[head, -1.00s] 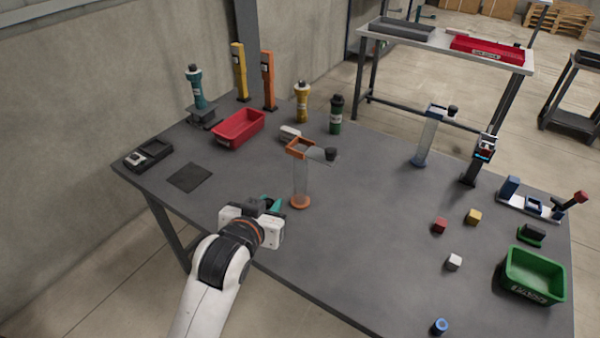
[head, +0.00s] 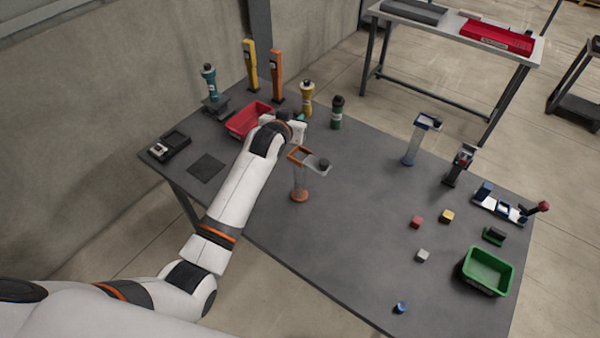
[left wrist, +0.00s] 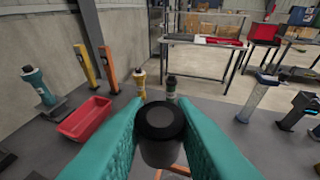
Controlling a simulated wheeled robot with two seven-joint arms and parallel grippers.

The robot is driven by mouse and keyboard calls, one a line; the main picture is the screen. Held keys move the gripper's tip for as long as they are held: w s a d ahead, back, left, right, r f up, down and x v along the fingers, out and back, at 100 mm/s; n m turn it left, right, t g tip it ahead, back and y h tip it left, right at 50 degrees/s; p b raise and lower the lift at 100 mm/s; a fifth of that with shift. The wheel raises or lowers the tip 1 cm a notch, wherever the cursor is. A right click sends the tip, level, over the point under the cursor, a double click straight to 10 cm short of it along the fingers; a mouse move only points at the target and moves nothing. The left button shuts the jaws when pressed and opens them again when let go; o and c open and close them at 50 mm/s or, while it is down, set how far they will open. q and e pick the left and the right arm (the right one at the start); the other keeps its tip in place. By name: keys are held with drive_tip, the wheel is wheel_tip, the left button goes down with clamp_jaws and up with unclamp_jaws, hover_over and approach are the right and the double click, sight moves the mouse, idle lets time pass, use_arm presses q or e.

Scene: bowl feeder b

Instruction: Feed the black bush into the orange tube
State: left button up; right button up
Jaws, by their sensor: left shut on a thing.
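My left gripper (left wrist: 161,110) has teal fingers closed on the sides of a dark round piece, which I take for the black bush (left wrist: 160,145), with a black ring on its top. In the head view the left gripper (head: 300,121) is beyond the orange tube's top, near the red bin, and the held bush is hidden. The orange tube (head: 300,178) stands upright, with an orange rim, clear body and orange foot. A clear side shelf at its top carries a black round knob (head: 323,164). Part of the orange rim (left wrist: 179,170) shows below the bush in the left wrist view.
A red bin (head: 246,121), yellow bottle (head: 307,100) and dark green bottle (head: 337,113) stand behind the tube. A blue-topped tube (head: 416,142), small blocks and a green bin (head: 487,271) are at right. The front middle of the table is clear.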

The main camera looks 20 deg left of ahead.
use_arm(q)
drive_tip(key=shift+f+b, duration=2.65)
drive_tip(key=shift+f, duration=0.4)
drive_tip(key=shift+r, duration=0.1)
drive_tip(key=o, duration=1)
drive_tip(key=shift+o, duration=0.2)
drive_tip(key=shift+s, duration=0.1)
drive_tip(key=b+v, duration=0.2)
drive_tip(key=v, duration=1)
